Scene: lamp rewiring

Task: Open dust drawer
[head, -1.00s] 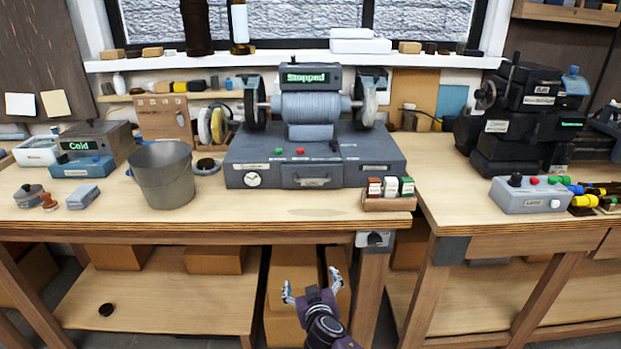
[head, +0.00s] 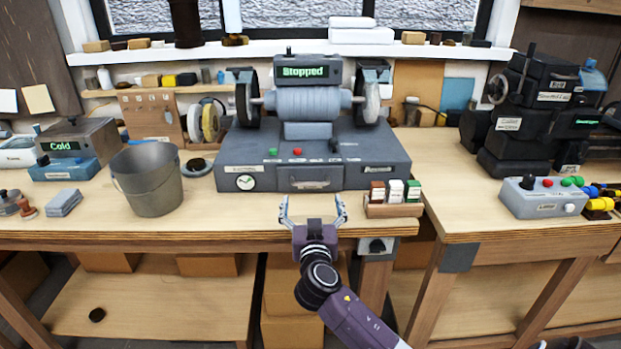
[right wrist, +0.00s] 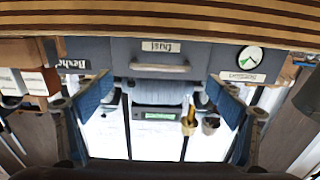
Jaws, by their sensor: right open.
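The dust drawer (head: 324,174) is a small grey front in the middle of the grinder's base (head: 235,165), and it looks shut. In the right wrist view, which is upside down, the handle (right wrist: 160,68) and the "Dust" label (right wrist: 160,46) show between my fingers. My right gripper (head: 312,208) is open and empty at the bench's front edge, in front of the drawer and lined up with it, with a gap between. My left gripper is not in view.
The grinder's screen (head: 304,72) reads "Stopped". A wooden block with small boxes (head: 394,210) stands just right of my right gripper. A metal bucket (head: 150,180) stands to the left. The bench top (head: 240,215) before the drawer is clear.

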